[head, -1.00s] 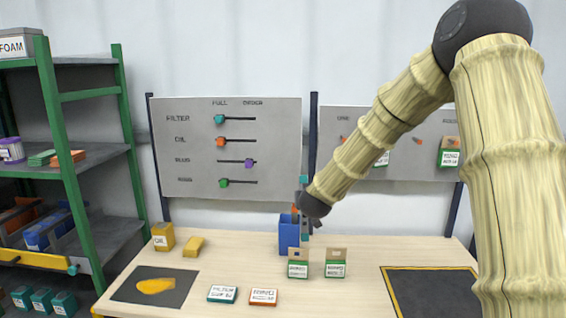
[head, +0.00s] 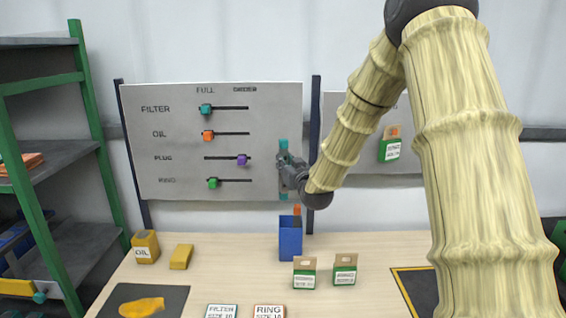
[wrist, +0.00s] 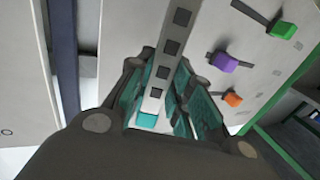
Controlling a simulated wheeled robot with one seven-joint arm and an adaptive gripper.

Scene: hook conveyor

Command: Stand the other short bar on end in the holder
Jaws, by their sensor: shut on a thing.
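My gripper (head: 291,172) is shut on a grey bar with teal ends (head: 283,145). The bar hangs about upright, its lower teal end above the blue holder. In the wrist view the bar (wrist: 160,75) lies between the finger pads, with dark squares along its face and a teal end. The blue holder (head: 290,243) stands on the table below my gripper. An orange-tipped piece (head: 297,210) sticks up from it; the rest of that piece is hidden inside.
Two green-and-white tagged packs (head: 304,273) stand right of the holder, in front. A yellow OIL can (head: 145,247) and yellow block (head: 181,257) are at left. A slider board (head: 220,140) rises behind the gripper. Table between block and holder is clear.

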